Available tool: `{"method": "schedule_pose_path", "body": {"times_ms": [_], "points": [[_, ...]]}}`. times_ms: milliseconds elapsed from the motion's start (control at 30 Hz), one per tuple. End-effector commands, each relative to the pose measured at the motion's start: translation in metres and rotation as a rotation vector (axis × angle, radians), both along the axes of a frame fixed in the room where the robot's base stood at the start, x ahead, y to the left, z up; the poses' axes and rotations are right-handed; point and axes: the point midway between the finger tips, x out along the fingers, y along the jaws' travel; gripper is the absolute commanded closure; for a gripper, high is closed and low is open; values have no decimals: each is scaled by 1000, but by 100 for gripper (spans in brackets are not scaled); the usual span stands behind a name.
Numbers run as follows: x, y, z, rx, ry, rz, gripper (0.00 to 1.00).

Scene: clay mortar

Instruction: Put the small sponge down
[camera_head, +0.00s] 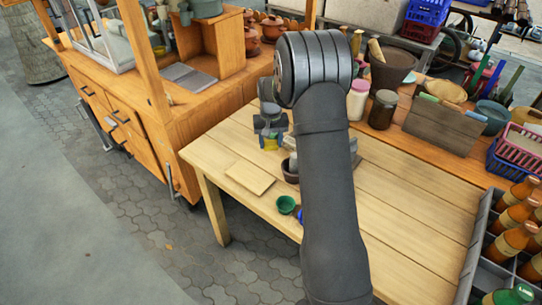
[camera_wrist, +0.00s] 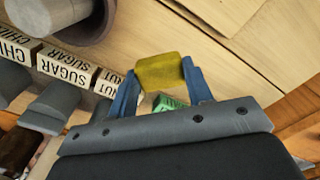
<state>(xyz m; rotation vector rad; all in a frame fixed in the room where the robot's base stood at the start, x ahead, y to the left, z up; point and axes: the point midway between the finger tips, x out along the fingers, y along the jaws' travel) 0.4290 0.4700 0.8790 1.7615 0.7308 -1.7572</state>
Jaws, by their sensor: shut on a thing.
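The small sponge is a yellow block (camera_wrist: 160,72) in the wrist view, held between the two blue fingertips of my gripper (camera_wrist: 158,82). In the head view my gripper (camera_head: 270,143) is over the left back part of the light wooden table (camera_head: 400,205), with a bit of the yellow sponge (camera_head: 270,148) showing between the fingers. Bare planks show beyond the sponge in the wrist view. I cannot tell the exact gap between the sponge and the tabletop.
Labelled blocks (camera_wrist: 68,67) stand left of my gripper, and a small green item (camera_wrist: 168,102) shows between the fingers. A thin board (camera_head: 250,177), a green bowl (camera_head: 286,204) and a dark bowl (camera_head: 290,171) are nearby. A bottle crate (camera_head: 480,245) is at right. My arm hides the table's middle.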

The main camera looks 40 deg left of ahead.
Motion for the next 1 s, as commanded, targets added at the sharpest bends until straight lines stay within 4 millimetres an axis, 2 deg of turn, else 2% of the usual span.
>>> {"method": "schedule_pose_path", "body": {"times_ms": [100,267,500,867,900,1000], "points": [[0,-1,-18,-1,1,-1,83],[0,-1,-29,0,0,-1,83],[0,-1,-60,-1,1,-2,83],[1,-1,-64,1,-1,-2,83],[1,-1,-64,1,-1,-2,50],[1,-1,-64,1,-1,-2,32]]}}
